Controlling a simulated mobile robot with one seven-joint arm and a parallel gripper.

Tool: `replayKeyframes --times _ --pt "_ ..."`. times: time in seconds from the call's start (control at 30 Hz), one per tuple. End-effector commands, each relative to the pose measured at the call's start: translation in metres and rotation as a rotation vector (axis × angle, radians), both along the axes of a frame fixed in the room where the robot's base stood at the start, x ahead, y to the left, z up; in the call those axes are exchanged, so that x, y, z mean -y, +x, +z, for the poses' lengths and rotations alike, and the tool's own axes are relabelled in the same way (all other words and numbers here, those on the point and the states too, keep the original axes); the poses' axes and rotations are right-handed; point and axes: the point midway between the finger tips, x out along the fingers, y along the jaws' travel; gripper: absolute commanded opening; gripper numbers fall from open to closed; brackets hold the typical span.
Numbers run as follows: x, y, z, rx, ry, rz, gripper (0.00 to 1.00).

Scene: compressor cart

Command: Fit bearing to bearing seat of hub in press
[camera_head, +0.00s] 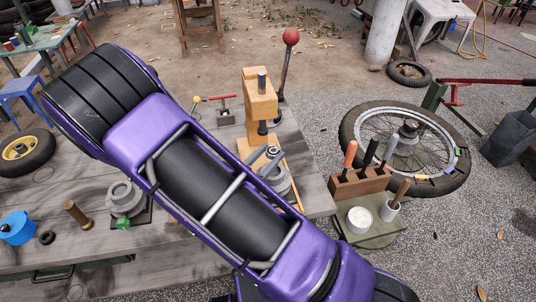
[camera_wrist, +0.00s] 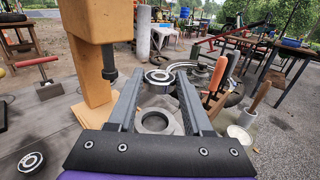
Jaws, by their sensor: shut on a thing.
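My gripper (camera_wrist: 160,80) is shut on a small steel ring bearing (camera_wrist: 159,75), held between its fingertips. The bearing also shows in the head view (camera_head: 272,150), partly covered by my gripper. The grey hub (camera_head: 279,183) is on the press base, below and beside the bearing; my arm hides part of it. In the wrist view a round grey opening of the hub (camera_wrist: 155,121) shows between the fingers. I cannot tell whether bearing and hub touch. The yellow-brown press (camera_head: 260,97) stands behind, its dark ram (camera_wrist: 109,62) left of my fingers.
Another bearing (camera_wrist: 31,162) lies at lower left in the wrist view. A red-knobbed lever (camera_head: 290,38) rises beside the press. A wooden tool rack (camera_head: 359,184) and white cup (camera_head: 390,209) stand right. A stepped grey part (camera_head: 125,199) and blue container (camera_head: 17,228) are left.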

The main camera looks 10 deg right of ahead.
Motion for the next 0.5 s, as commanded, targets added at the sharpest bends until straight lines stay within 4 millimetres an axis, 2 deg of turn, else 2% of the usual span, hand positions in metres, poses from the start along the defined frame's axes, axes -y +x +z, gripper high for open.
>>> replayKeyframes --times 0.27,0.5 --pt "0.0 0.0 -0.013 0.0 0.0 0.0 0.0" --pt "0.0 0.0 -0.036 0.0 0.0 0.0 0.0"
